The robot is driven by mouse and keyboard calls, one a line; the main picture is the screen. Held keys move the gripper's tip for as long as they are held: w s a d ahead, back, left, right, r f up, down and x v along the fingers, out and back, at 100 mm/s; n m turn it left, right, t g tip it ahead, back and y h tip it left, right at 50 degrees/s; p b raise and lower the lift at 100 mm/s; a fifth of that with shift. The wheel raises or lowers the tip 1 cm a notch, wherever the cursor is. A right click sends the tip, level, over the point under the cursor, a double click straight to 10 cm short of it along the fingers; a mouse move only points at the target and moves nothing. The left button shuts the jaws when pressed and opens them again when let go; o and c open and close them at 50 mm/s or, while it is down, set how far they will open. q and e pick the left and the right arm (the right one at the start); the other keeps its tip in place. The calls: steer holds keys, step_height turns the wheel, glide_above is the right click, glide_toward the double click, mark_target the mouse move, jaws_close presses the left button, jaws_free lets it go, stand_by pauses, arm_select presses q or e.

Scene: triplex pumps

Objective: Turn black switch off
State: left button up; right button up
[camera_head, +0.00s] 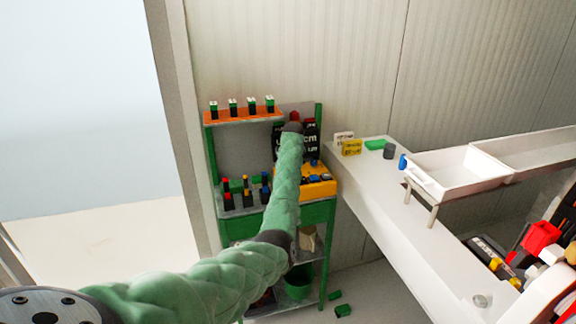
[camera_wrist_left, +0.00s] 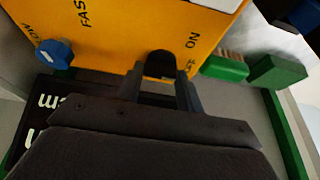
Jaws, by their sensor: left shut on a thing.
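The yellow control box (camera_head: 322,186) stands on the green bench in the head view, partly hidden by my left arm. In the left wrist view its yellow face (camera_wrist_left: 125,40) fills the upper part, with "FAST" and "ON" lettering. The black switch (camera_wrist_left: 160,62) is on this face near the "ON" mark, with another partly covered label beside it. My left gripper (camera_wrist_left: 161,88) is shut on the black switch, one finger at each side. In the head view my forearm hides the gripper and switch. My right gripper is not in view.
A blue knob (camera_wrist_left: 55,53) sits left of the switch on the same face. Green blocks (camera_wrist_left: 278,72) lie to the right. An orange shelf (camera_head: 240,115) with several small parts is above the bench. A white table (camera_head: 375,190) with a white tray (camera_head: 455,192) stands right.

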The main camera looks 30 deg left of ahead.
arm_select(q)
steer(key=o, duration=0.7)
steer(key=shift+r, duration=0.1)
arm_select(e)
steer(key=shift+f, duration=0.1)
arm_select(q)
steer(key=shift+d+r, duration=0.15)
steer(key=shift+r, duration=0.15)
steer(key=shift+s+d+r+b, duration=0.15)
steer(key=shift+r+b, duration=0.25)
steer(key=shift+b, duration=0.1)
steer(key=b+v, duration=0.1)
steer(key=v, duration=0.3)
steer(key=shift+s+r+b, duration=0.1)
steer(key=shift+r+b, duration=0.2)
steer(key=shift+v, duration=0.8)
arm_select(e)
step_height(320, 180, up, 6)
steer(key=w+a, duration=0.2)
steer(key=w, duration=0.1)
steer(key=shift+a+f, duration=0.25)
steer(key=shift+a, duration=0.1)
arm_select(q)
steer(key=shift+f, duration=0.1)
